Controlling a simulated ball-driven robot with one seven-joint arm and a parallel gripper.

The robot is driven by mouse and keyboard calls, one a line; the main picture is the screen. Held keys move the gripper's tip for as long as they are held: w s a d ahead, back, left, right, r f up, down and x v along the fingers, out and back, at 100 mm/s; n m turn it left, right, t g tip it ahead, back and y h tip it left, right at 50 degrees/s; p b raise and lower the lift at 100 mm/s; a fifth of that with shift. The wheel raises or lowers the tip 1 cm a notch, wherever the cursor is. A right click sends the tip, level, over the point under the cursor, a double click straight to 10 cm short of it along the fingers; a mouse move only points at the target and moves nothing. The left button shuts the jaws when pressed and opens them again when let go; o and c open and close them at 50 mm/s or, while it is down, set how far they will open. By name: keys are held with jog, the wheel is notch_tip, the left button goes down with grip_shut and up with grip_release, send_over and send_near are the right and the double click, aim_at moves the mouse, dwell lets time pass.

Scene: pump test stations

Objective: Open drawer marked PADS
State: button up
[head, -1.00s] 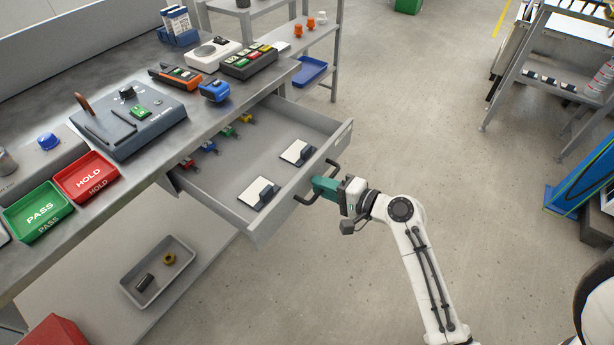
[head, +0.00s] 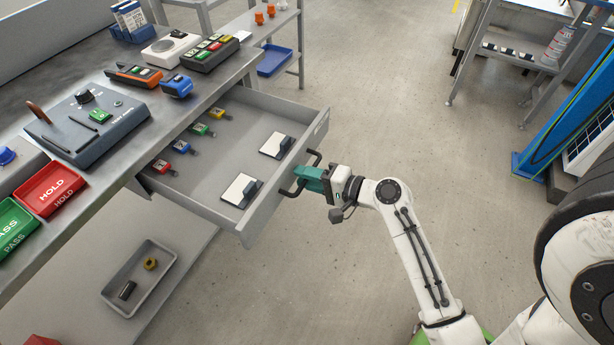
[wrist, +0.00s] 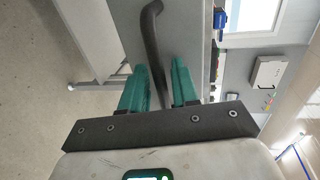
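The grey drawer (head: 230,152) under the workbench stands well out. Inside lie two white pads or cards with dark clips, the upper one (head: 276,145) and the lower one (head: 241,189), and several small coloured tagged items at the back. No PADS marking can be read on the drawer from here. Its dark bar handle (head: 290,192) is on the front face. My gripper (head: 309,179) is at the handle with its green fingers.
The workbench (head: 120,60) holds a grey test unit (head: 88,125), a red HOLD tray (head: 50,188) and a green PASS tray (head: 14,228). A grey tray (head: 140,283) sits on the lower shelf. A shelf rack and blue panel (head: 560,110) stand at right. Floor between is clear.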

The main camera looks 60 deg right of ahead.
jog(key=v, duration=1)
jog(key=shift+s, duration=0.35)
jog(key=w+a+f+n+g+y+p, duration=0.1)
jog(key=w+a+n+g+y+p, duration=0.2)
jog(key=a+n, duration=0.35)
jog(key=s+a+r+n+g+h+p, duration=0.2)
jog(key=s+a+n+g+p, duration=0.4)
jog(key=n+g, duration=0.5)
jog(key=shift+s+a+r+g+h+p, duration=0.3)
jog(key=shift+a+h+p, duration=0.6)
jog(key=shift+a, duration=0.2)
